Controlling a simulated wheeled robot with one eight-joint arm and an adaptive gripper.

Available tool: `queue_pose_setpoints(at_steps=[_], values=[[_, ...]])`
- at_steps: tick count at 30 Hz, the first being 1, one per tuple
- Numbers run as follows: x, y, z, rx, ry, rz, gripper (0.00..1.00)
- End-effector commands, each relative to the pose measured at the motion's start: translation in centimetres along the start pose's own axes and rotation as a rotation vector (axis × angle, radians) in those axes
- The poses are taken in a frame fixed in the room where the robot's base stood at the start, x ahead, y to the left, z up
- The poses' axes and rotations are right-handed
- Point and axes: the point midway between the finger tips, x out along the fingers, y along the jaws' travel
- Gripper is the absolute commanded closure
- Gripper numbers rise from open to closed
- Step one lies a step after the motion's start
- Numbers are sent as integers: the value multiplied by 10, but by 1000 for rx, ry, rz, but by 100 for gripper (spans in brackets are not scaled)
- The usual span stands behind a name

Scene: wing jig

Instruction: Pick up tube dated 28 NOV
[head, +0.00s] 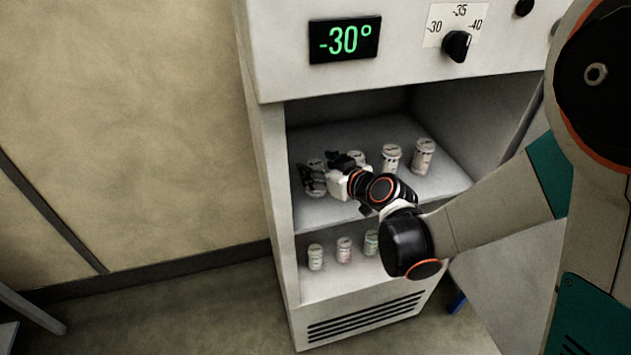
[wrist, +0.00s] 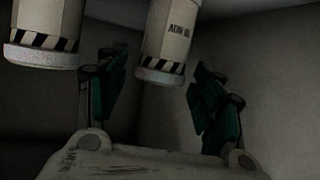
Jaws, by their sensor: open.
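My gripper (head: 318,178) reaches into the upper compartment of the freezer at its left side. In the wrist view my gripper (wrist: 160,105) is open, a dark finger on each side. The wrist picture appears upside down. A pale tube (wrist: 168,40) with a striped band shows between the fingers, apart from both. Its print is inverted and looks like NOV; the day number is unclear. A second tube (wrist: 45,35) with a striped band is at the upper left, outside the fingers. In the head view, the tube at the gripper (head: 316,163) is mostly hidden by the fingers.
Other white tubes stand right of my gripper on the upper shelf (head: 450,181), including one (head: 391,158) and the far right one (head: 423,156). Several tubes (head: 344,250) stand on the lower shelf. The freezer's left side wall (head: 272,180) is close to my gripper.

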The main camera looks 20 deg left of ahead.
Motion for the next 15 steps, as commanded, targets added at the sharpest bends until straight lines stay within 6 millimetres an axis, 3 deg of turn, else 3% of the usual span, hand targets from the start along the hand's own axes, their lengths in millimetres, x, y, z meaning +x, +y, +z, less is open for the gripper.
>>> queue_pose_setpoints(at_steps=[4,11,15], values=[[19,0,2,0,-1,-1,39],[20,0,0,0,0,0,39],[20,0,0,0,0,0,70]])
